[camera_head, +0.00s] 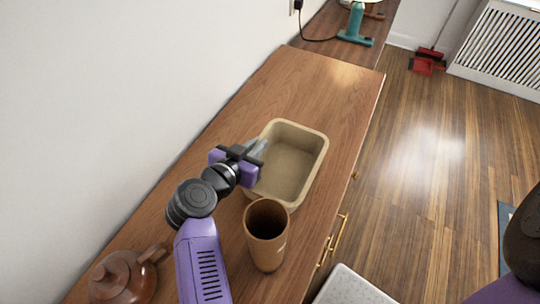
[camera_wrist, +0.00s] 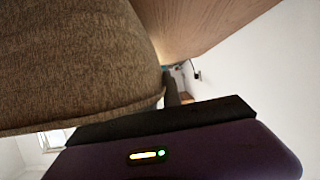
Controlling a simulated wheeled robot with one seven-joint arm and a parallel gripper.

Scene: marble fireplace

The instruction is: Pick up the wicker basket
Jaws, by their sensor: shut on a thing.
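The wicker basket (camera_head: 288,163) is a beige, open, rectangular tub with rounded corners, standing on the wooden cabinet top. It looks empty. My gripper (camera_head: 257,152) is at its left wall, shut on the rim, with the fingers partly hidden by the wrist. In the wrist view the basket's woven brown side (camera_wrist: 75,65) fills the left, close against my gripper. I cannot tell whether the basket is lifted off the wood.
A brown cup (camera_head: 266,238) stands just in front of the basket. A brown teapot (camera_head: 122,277) is at the lower left. The cabinet top (camera_head: 318,85) is clear behind the basket. A white wall (camera_head: 120,80) runs along the left. A teal object (camera_head: 355,25) stands farther back.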

